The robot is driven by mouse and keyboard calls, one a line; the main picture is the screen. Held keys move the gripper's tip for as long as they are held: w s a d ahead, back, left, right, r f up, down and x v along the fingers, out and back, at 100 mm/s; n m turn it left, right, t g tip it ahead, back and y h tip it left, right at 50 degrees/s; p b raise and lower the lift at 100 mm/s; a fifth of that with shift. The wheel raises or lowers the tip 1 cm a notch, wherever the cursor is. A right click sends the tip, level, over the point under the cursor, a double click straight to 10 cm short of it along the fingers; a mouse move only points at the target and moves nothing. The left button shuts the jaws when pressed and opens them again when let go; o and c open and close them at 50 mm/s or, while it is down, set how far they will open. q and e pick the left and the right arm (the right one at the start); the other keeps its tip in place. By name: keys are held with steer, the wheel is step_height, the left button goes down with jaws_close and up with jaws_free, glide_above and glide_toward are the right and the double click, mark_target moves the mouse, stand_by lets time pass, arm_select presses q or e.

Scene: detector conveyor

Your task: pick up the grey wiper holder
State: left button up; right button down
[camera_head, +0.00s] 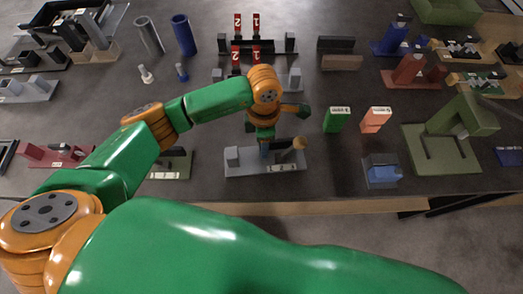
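My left arm comes in from the left and bends down at its orange wrist. My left gripper (264,147) points down over a light grey fixture (262,166) near the front edge of the table. This fixture has a grey block at its left, a tan round knob at its right and a number label in front. Something blue shows at the gripper's tip. The fingers are too small and covered to tell whether they are open or touch anything. I cannot tell for sure whether this fixture is the grey wiper holder. My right gripper is out of view.
A green block (337,120) and an orange block (375,120) stand to the right. A grey-blue box (382,171) and an olive green stand (440,157) are farther right. Red numbered holders, a blue tube (184,35) and a grey tube (149,36) stand behind.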

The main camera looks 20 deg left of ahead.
arm_select(q)
steer(key=shift+w+f, duration=0.1)
jaws_close()
stand_by(1.2)
